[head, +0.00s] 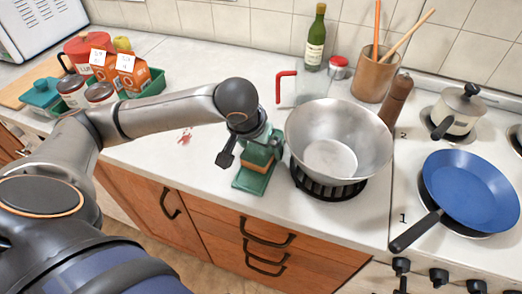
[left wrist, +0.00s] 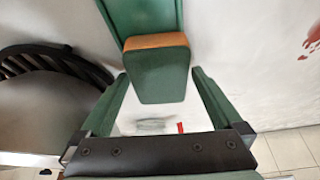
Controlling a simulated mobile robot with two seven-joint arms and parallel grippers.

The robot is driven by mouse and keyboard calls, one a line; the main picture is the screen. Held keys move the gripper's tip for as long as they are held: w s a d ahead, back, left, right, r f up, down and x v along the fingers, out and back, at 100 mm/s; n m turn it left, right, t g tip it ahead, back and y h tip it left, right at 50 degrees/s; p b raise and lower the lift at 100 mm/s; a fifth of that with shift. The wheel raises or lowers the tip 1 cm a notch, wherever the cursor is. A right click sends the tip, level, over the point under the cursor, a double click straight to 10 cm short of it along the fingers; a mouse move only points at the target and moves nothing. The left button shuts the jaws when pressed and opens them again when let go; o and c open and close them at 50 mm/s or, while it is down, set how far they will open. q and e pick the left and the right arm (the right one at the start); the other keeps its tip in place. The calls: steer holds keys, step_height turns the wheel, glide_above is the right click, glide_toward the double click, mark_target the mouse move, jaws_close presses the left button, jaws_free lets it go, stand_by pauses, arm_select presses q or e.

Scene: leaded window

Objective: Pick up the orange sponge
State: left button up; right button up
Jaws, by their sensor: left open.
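The orange sponge (head: 257,165) has a dark green scouring side and stands in a small green holder (head: 248,184) on the counter, left of the steel bowl. In the left wrist view the sponge (left wrist: 158,78) shows its green face and an orange edge, with the green holder (left wrist: 150,17) behind it. My left gripper (head: 262,148) is just above the holder and partly hides the sponge. In the left wrist view its green fingers (left wrist: 160,76) are open, one on each side of the sponge, with visible gaps. My right gripper is not in view.
A steel bowl (head: 310,120) stands on a black ring (head: 328,186) close right of the holder. A clear jug (head: 310,88) with a red handle is behind. A blue pan (head: 470,190) is on the stove. Counter left of the holder is clear except red stains (head: 184,135).

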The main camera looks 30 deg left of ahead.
arm_select(q)
steer(key=shift+f+p, duration=0.2)
steer(key=shift+p, duration=0.2)
stand_by(0.6)
steer(key=shift+c, duration=0.4)
steer(key=c, duration=1.1)
